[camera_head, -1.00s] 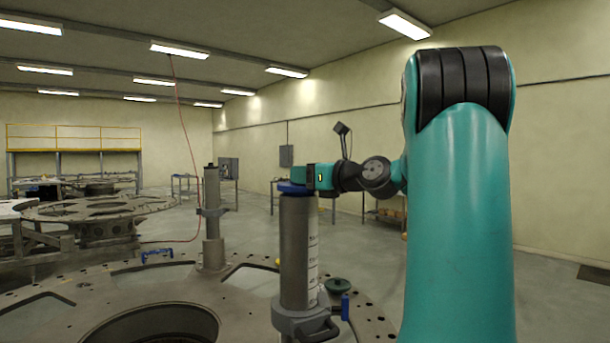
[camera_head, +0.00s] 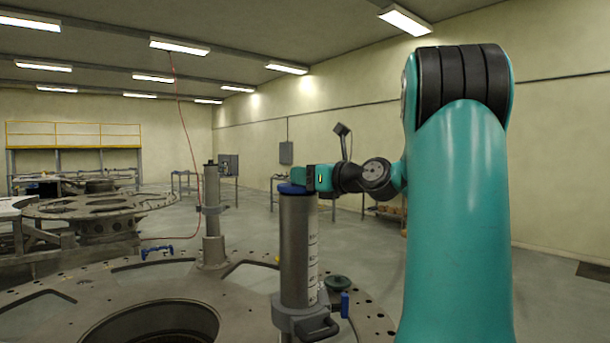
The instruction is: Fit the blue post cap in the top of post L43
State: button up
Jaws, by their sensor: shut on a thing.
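The blue post cap (camera_head: 290,189) is at the top of the near grey post (camera_head: 297,245). Only its blue rim shows, and I cannot tell how deep it sits in the post. The post stands upright on the round turret plate (camera_head: 185,283) and has dark graduation marks on its right side. I cannot read a label L43 on it. My gripper (camera_head: 302,178), at the end of the teal arm, is shut on the cap from above and to the right. Its fingers are small and partly hidden in this view.
A clamp with a handle (camera_head: 305,325) surrounds the post's foot. A green round part (camera_head: 337,282) and a small blue cylinder (camera_head: 345,304) are on the plate to its right. A second post (camera_head: 212,220) stands behind left. A blue handle (camera_head: 157,251) lies at the plate's far edge.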

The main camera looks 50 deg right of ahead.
jog(key=shift+f, duration=0.35)
jog(key=o, duration=0.7)
jog(key=shift+o, duration=0.2)
